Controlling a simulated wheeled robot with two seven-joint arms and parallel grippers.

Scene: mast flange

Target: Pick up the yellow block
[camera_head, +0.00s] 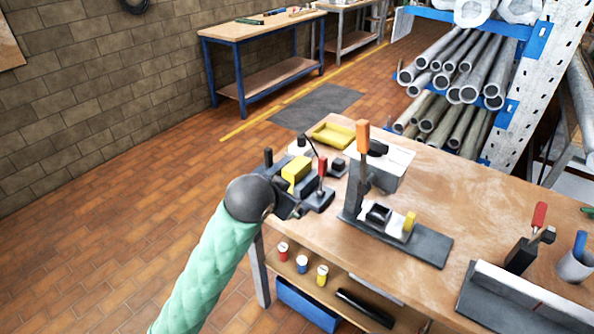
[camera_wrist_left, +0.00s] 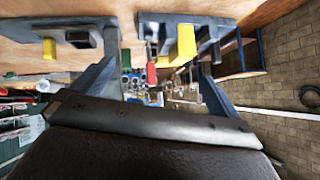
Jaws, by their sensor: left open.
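The yellow block (camera_head: 296,169) sits on a dark fixture at the left end of the wooden workbench (camera_head: 440,190). My left gripper (camera_head: 290,207) is at the near left corner of the bench, just in front of that fixture. In the left wrist view, the gripper (camera_wrist_left: 155,65) is open, its fingers spread wide with nothing held. There the yellow block (camera_wrist_left: 185,42) shows beyond the fingertips, closer to the right-hand finger. Contact is not visible. My right gripper is not in view.
A small yellow piece (camera_head: 409,223) sits on a dark clamp fixture (camera_head: 430,246) right of the block. A red-handled tool (camera_head: 322,170) stands close beside the block. A yellow tray (camera_head: 333,135) and a white box (camera_head: 385,165) lie behind. Small cans stand on the shelf below.

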